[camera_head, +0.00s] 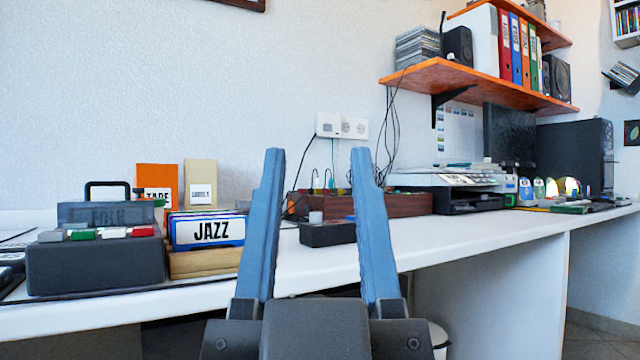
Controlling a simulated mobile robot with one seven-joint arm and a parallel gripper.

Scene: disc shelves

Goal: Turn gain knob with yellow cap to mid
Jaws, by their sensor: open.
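My gripper (318,155) is open and empty, its two blue fingers pointing up and forward in the middle of the view. Between the fingers, beyond them on the white counter, is a small dark box (326,235). A grey knob (316,217) stands on top of it. The box's right end is hidden behind my right finger. I cannot make out a yellow cap on any knob, nor how any knob is turned. A wooden-sided unit (408,204) stands behind the box, partly hidden by the fingers.
The white counter (480,226) is clear to the right of my gripper. At left are a dark box with coloured keys (95,262) and a JAZZ card bin (208,231). A printer (462,188) stands further right. Cables hang from the wall sockets (342,127).

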